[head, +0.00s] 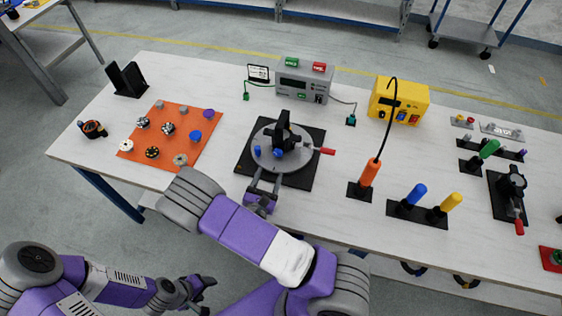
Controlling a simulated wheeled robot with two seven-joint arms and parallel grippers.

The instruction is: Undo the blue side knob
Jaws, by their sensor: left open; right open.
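A black upright fixture (285,132) stands on a round grey turntable (264,162), which sits on a black base plate (306,176). A blue knob (277,153) shows low at the fixture's near side. A second small blue piece (258,149) is just left of it; I cannot tell which one is the side knob. My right gripper (265,182) is open at the near edge of the turntable, its fingers pointing toward the knobs and apparently short of them. My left gripper (205,294) is open and empty, low in front of the table and far from the fixture.
A red-handled clamp (324,151) sits right of the turntable. An orange mat (190,110) with several knobs lies left. A grey meter box (304,84) and a yellow box (398,101) stand behind. An orange-handled tool (370,173) with a black cord stands upright at the right.

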